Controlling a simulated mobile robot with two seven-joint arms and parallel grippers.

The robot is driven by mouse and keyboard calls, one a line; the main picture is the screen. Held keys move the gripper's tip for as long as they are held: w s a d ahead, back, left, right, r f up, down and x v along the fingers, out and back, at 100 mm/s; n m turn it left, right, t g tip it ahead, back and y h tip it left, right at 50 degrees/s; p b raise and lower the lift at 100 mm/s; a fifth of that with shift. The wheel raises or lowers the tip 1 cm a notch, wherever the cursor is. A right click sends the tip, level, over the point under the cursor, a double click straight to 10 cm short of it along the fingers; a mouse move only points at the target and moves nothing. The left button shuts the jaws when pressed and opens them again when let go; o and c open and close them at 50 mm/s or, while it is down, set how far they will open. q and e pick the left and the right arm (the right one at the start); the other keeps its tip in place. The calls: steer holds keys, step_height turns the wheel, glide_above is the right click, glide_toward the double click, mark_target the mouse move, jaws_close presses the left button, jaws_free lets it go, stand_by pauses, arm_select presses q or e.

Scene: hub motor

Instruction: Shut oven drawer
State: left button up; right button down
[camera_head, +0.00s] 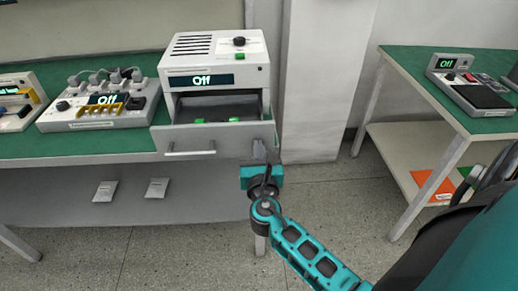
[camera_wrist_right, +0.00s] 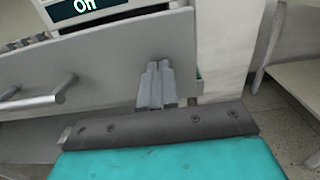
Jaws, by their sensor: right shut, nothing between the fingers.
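The oven (camera_head: 213,62) is a white box with a dark display reading "Off", standing on the green-topped table. Its drawer (camera_head: 232,135) is pulled out toward me, with a horizontal bar handle (camera_head: 190,151) on the left of its front. Small green pieces lie inside it. My right gripper (camera_head: 260,150) is at the right end of the drawer front. In the right wrist view its fingers (camera_wrist_right: 156,85) are shut together, empty, and in front of the drawer's grey panel (camera_wrist_right: 110,60); I cannot tell if they touch it. My left gripper is not in view.
A device with plugs and an "Off" display (camera_head: 100,104) stands left of the oven. A white pillar (camera_head: 325,80) is behind on the right. Another green-topped table (camera_head: 420,62) with a device (camera_head: 470,85) stands at the right. The floor between the tables is clear.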

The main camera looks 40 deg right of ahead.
steer(key=shift+w+d, duration=0.1)
steer(key=b, duration=0.1)
glide_toward(255, 117)
steer(key=w+d+r, duration=0.1)
steer(key=w+r, duration=0.1)
steer(key=shift+w+d+r, duration=0.35)
steer(key=shift+w, duration=0.05)
steer(key=b+x, duration=0.2)
steer(key=x, duration=0.3)
steer(key=shift+w+d, duration=0.15)
steer(key=shift+w, duration=0.05)
steer(key=shift+w+d, duration=0.3)
steer(key=shift+w, duration=0.15)
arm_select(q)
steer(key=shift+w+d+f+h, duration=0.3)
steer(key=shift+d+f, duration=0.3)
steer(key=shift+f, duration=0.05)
arm_select(e)
steer(key=shift+d+r, duration=0.1)
steer(key=shift+r, duration=0.25)
